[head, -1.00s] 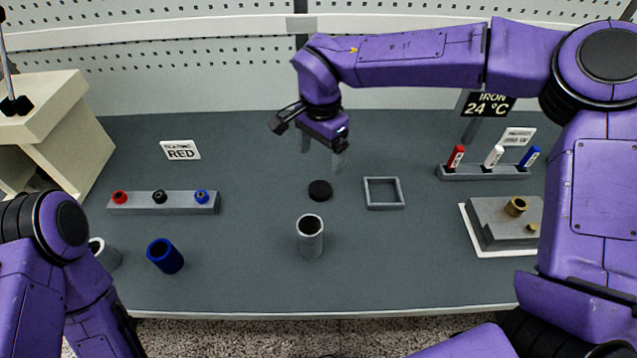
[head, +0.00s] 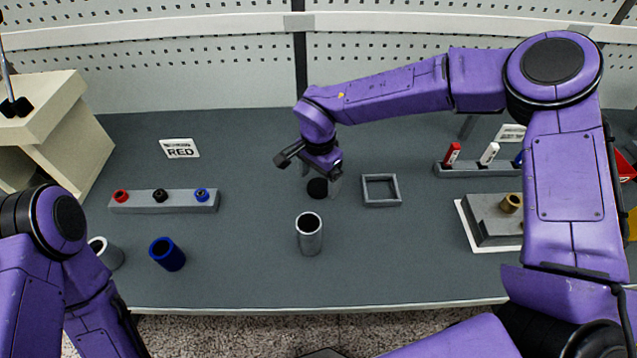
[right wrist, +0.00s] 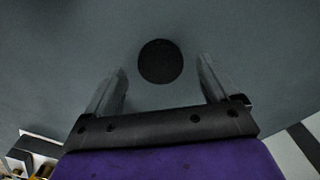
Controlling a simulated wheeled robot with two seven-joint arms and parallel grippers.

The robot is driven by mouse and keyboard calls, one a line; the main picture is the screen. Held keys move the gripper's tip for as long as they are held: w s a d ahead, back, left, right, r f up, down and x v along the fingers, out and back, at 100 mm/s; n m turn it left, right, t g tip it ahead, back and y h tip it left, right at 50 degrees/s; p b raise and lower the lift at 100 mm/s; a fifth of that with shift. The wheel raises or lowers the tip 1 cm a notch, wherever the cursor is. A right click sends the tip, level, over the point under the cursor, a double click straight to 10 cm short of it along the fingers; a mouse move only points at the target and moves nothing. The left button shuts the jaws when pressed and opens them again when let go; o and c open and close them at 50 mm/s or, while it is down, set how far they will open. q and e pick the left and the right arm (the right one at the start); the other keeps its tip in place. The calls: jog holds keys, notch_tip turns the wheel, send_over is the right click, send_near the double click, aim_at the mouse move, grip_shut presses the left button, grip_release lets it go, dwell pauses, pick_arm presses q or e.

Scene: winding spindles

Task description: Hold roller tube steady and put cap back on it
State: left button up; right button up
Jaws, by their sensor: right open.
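The black cap (head: 317,189) lies flat on the grey table. A grey roller tube (head: 309,240) stands upright and uncapped in front of it, its dark open end up. My right gripper (head: 322,186) is low over the cap, open and empty. In the right wrist view the round cap (right wrist: 160,61) shows between and slightly beyond the tips of the spread fingers, with a gap on each side. I cannot tell the fingers' exact height over the table. My left arm shows at the left edge, but its gripper is outside the frame.
A square grey frame (head: 381,203) lies right of the cap. A blue tube (head: 166,254) and a white tube (head: 104,252) are at left, before a rack (head: 180,208) with coloured caps. A marker holder (head: 470,170) and a fixture block (head: 490,228) are at right.

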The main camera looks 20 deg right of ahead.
jog(key=shift+f, duration=0.9)
jog(key=c, duration=1.1)
jog(key=shift+r, duration=0.1)
notch_tip(320, 180, up, 2)
jog(key=shift+r, duration=0.25)
jog(key=s+d+r+b, duration=0.1)
jog(key=s+r, duration=0.2)
jog(key=s, duration=0.1)
jog(key=s+d+r+b, duration=0.1)
jog(key=s+r, duration=0.3)
jog(key=s, duration=0.1)
jog(key=s+d+r+b, duration=0.1)
jog(key=s+r, duration=0.2)
jog(key=s, duration=0.1)
jog(key=shift+s+d+r, duration=0.1)
jog(key=shift+s+r, duration=0.1)
jog(key=shift+s, duration=0.15)
